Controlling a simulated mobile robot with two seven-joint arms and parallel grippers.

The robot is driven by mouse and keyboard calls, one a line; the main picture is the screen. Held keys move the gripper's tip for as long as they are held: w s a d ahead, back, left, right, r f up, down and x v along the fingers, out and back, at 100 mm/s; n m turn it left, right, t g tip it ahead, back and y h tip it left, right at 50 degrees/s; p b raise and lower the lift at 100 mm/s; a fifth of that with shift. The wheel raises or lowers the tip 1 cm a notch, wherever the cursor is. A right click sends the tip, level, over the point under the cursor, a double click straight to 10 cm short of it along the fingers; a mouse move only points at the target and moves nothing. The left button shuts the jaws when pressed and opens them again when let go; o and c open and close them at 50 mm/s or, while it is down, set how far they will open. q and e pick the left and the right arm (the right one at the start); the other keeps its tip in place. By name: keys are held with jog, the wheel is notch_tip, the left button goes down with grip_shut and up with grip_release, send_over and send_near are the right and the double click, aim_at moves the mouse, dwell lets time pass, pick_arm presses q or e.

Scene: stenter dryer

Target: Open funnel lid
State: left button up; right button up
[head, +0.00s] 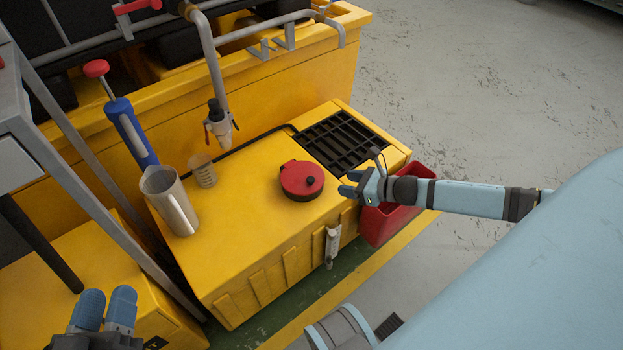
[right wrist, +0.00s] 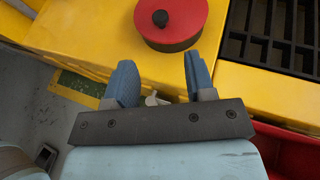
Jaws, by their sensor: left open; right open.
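The red round funnel lid (head: 302,178) with a small black knob lies closed on the yellow cabinet top, left of the black grate. In the right wrist view the lid (right wrist: 170,18) is just beyond my fingertips. My right gripper (head: 350,183) is open and empty, close to the right of the lid and apart from it. Its two blue fingers (right wrist: 157,75) show spread in the right wrist view. My left gripper (head: 106,296) is open and empty at the lower left, far from the lid. The funnel body under the lid is hidden.
A metal jug (head: 168,200), a clear beaker (head: 203,170) and a blue cylinder tool (head: 131,132) stand on the left part of the yellow cabinet (head: 240,235). A tap nozzle (head: 219,125) hangs behind. A black grate (head: 345,142) and red bin (head: 385,222) are at the right.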

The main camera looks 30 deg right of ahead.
aim_at(311, 179)
jog(key=b+x, duration=0.3)
jog(key=x, duration=0.7)
jog(key=shift+f, duration=0.15)
jog(key=shift+b+x, duration=0.45)
jog(key=shift+x, duration=0.4)
pick_arm(q)
jog(key=shift+m+g, duration=0.6)
jog(key=shift+g, duration=0.2)
jog(key=f, duration=0.4)
jog(key=shift+w+f, duration=0.25)
jog(key=shift+f, duration=0.1)
pick_arm(e)
grip_shut()
